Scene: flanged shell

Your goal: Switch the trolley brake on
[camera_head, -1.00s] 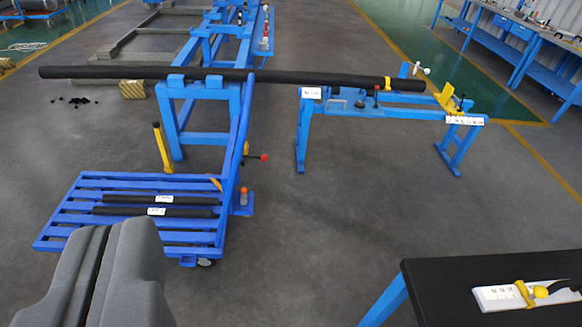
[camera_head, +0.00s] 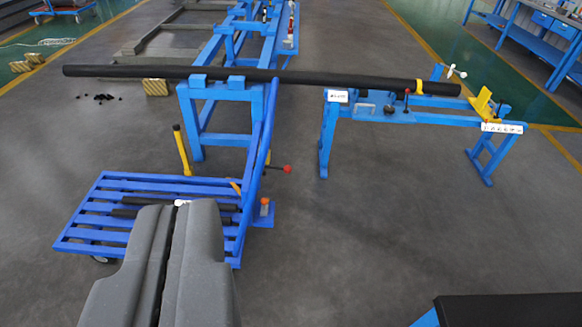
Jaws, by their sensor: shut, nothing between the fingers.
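The blue slatted trolley (camera_head: 85,230) stands on the floor at the lower left, with a tall blue frame rising along its right side. Near that side I see a lever with a red knob (camera_head: 287,169) and a small orange-topped part (camera_head: 264,203) on a blue plate. I cannot tell which of these is the brake. Short black bars (camera_head: 150,203) lie on the slats. My gripper (camera_head: 178,210) is shut and empty, at the bottom left. In the picture it covers the trolley's front middle; it appears above the trolley, apart from the red knob.
A long black tube (camera_head: 300,77) spans a blue stand (camera_head: 188,125) and a blue bench (camera_head: 328,135). A yellow post (camera_head: 182,150) stands behind the trolley. A black-topped table (camera_head: 510,310) is at the lower right. The grey floor between is clear.

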